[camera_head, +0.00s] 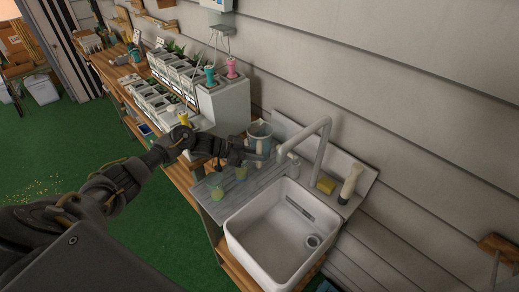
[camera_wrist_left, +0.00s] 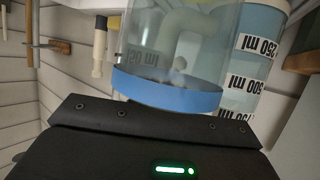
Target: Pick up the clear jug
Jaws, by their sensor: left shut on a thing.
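The clear jug (camera_wrist_left: 165,55) fills the middle of the left wrist view, upside down there, with a blue rim band and a printed volume mark. A pale blue measuring jug (camera_wrist_left: 255,60) with white volume labels stands right behind the clear one. In the head view a bluish vessel (camera_head: 260,131) shows behind the gripper; the two jugs are hard to separate there. My right gripper is out of view.
The white sink (camera_head: 268,235) with a tall tap (camera_head: 318,135), a sponge (camera_head: 325,184) and a tube (camera_head: 351,183) is to the right. White planters (camera_head: 225,102) stand left.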

